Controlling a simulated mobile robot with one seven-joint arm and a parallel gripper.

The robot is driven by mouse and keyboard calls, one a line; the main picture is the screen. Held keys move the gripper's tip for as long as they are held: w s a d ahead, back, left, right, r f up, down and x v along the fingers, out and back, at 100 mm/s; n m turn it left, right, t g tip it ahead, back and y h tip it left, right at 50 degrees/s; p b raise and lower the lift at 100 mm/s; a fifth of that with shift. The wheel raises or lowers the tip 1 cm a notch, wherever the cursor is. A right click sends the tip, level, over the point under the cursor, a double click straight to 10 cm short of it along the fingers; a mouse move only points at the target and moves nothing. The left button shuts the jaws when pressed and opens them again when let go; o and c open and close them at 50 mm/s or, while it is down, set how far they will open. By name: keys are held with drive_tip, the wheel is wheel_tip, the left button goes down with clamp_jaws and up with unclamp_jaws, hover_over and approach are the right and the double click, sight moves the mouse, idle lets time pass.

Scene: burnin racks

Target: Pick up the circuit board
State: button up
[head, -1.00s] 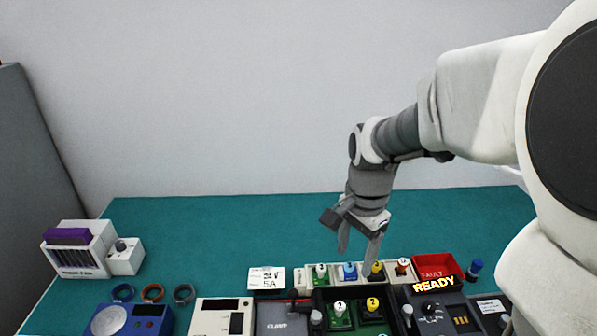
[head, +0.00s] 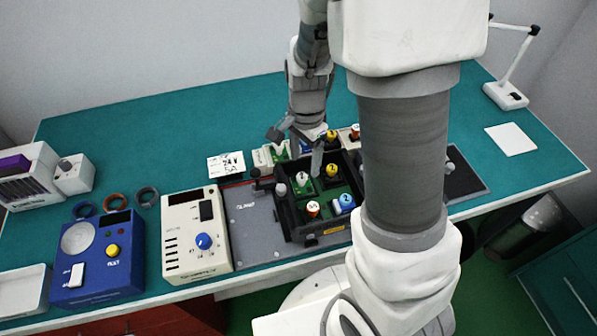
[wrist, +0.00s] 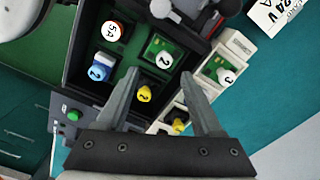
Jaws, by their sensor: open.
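My gripper (head: 296,153) is open and empty, above the tray's back edge. In the wrist view my gripper (wrist: 161,78) has the tray's yellow knob (wrist: 145,93) showing between its fingers, nearer the left one.
A grey clamp plate (head: 250,235), a cream meter box (head: 194,240) and a blue tester (head: 98,260) stand left of the tray. A white 24 V card (head: 226,165) lies behind. My arm hides the area to the right.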

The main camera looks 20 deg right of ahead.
sight(302, 176)
drive_tip(key=shift+w+a+f, duration=0.15)
drive_tip(key=shift+f, duration=1.35)
drive_tip(key=shift+w+a+f, duration=0.1)
drive_tip(key=shift+f, duration=1.35)
clamp_jaws()
